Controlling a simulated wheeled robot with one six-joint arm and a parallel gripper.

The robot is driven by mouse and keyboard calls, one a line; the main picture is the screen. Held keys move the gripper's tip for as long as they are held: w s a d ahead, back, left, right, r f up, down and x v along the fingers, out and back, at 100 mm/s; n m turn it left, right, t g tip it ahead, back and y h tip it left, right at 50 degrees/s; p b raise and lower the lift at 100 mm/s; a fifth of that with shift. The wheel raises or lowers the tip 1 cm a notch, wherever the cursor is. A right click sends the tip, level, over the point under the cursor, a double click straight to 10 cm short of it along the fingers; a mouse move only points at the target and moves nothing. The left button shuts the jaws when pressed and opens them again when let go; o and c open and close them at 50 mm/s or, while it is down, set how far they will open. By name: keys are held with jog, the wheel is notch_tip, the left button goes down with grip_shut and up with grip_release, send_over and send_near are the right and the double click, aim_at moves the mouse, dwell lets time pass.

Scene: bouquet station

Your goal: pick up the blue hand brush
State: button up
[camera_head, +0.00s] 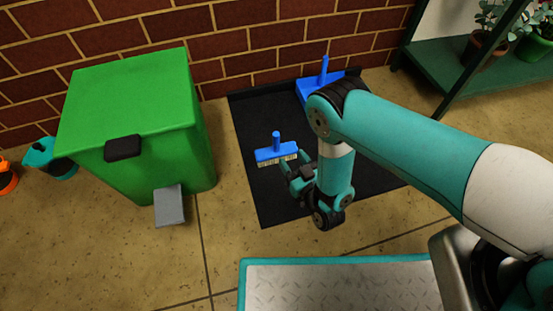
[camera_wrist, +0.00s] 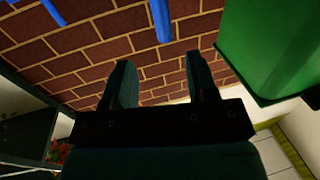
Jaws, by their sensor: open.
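The blue hand brush (camera_head: 276,154) stands bristles down on a black mat (camera_head: 245,120), with its handle pointing up. My gripper (camera_head: 290,170) is open and low, just right of the brush and a little nearer the camera. It appears empty. In the wrist view, which looks upside down, the open fingers of my gripper (camera_wrist: 159,60) point towards a blue handle (camera_wrist: 160,20), probably the brush's. The handle lines up with the gap between them, beyond the tips. I cannot tell whether a finger touches the brush.
A blue dustpan (camera_head: 312,88) with an upright handle lies at the mat's back, partly behind my arm. A green pedal bin (camera_head: 130,110) stands left of the mat. A brick wall (camera_head: 240,45) closes the back. A plant shelf (camera_head: 450,75) stands right. A metal platform (camera_head: 330,285) lies in front.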

aim_at(278, 140)
jog(key=b+x, duration=0.7)
jog(key=x, duration=0.3)
jog(key=shift+w+a+f+b, duration=0.1)
jog(key=shift+w+a+b, duration=0.15)
jog(key=shift+a+b, duration=0.1)
jog(key=shift+w+a+r, duration=0.15)
jog(key=shift+w+r, duration=0.05)
jog(key=shift+w, duration=0.05)
grip_shut()
